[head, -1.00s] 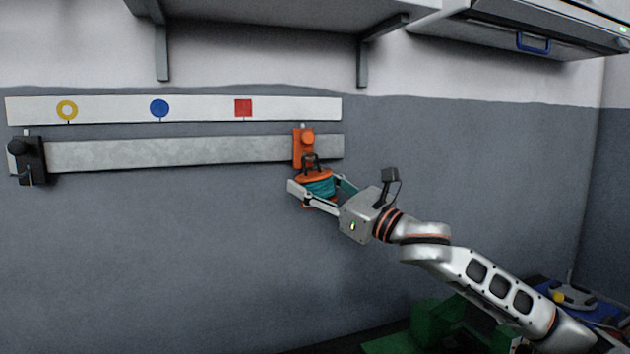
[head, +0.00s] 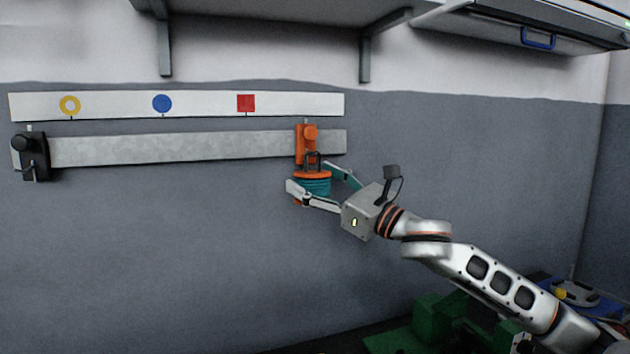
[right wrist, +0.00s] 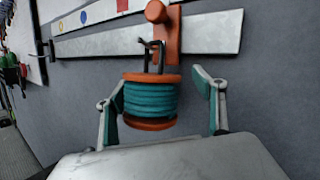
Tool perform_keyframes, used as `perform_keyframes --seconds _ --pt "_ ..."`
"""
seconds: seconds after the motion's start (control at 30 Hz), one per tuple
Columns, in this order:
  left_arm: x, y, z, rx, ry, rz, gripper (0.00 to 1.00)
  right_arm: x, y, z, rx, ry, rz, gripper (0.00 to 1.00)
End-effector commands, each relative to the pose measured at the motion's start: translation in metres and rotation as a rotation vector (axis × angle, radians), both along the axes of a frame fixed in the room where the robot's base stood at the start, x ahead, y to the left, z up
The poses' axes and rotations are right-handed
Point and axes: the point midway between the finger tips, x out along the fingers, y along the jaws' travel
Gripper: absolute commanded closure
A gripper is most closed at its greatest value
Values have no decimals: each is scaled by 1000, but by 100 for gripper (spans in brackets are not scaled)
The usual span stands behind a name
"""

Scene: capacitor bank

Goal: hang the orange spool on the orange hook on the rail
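The orange spool (head: 312,184), wound with teal cord, is upright just below the orange hook (head: 306,145) at the right end of the rail (head: 180,148). Its dark handle (right wrist: 154,56) overlaps the lower part of the orange hook (right wrist: 166,38) in the right wrist view; the exact contact is hard to see. My right gripper (head: 312,180) is open around the spool. In the right wrist view its fingers (right wrist: 163,104) stand either side of the spool (right wrist: 150,100), the right finger with a clear gap, the left one close. My left gripper is not in view.
A black hook (head: 32,158) sits at the rail's left end. A white strip (head: 205,104) with yellow, blue and red markers runs above. A shelf bracket (head: 365,58) is higher up. Green objects (head: 432,312) lie low at right. The wall below the rail is clear.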

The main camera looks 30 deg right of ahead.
Motion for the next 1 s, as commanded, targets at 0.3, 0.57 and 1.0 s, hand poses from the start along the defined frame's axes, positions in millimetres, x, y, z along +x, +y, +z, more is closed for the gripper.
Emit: perform_keyframes --seconds 0.3,0.57,1.0 --pt "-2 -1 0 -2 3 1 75 -1 -1 -1 0 1 0 31" --pt "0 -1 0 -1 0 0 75 -16 -5 -8 -2 4 -1 31" --pt "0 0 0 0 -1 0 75 -46 -14 -17 0 4 0 31"
